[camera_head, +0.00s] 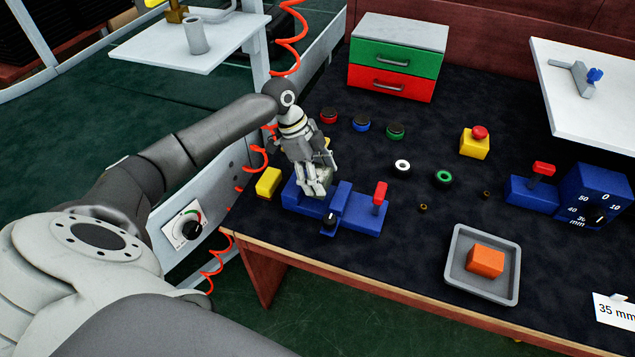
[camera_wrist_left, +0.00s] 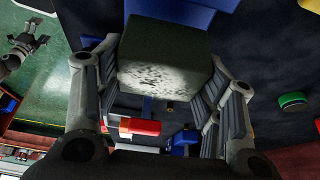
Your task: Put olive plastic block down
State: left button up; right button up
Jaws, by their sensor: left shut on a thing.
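My left gripper (camera_head: 318,190) points down over the left part of a blue fixture (camera_head: 358,212) near the table's front left. It is shut on the olive block (camera_wrist_left: 165,58), which shows large and dark between the fingers in the left wrist view. In the head view the fingers mostly hide the block. I cannot tell whether the block touches the fixture. The fixture has a black knob (camera_head: 329,220) and a red handle (camera_head: 380,193). A small grey gripper (camera_wrist_left: 28,46), apparently my right one, shows at the left wrist view's upper left, too small to read.
A yellow block (camera_head: 268,182) lies just left of the fixture. A grey tray (camera_head: 454,262) with an orange block (camera_head: 486,261) is at the front right. Several ring-shaped parts and a yellow button box (camera_head: 474,148) lie behind. A drawer cabinet (camera_head: 398,53) stands at the back.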

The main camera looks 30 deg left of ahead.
pick_arm(q)
jog(key=f, duration=0.3)
jog(key=shift+a+f+p, duration=0.15)
jog(key=shift+a+p, duration=0.1)
jog(key=shift+p, duration=0.15)
jog(key=shift+f, duration=0.15)
jog(key=o, duration=1.2)
jog(key=shift+c, duration=0.2)
jog(key=b+v, duration=0.1)
jog(key=v, duration=1.1)
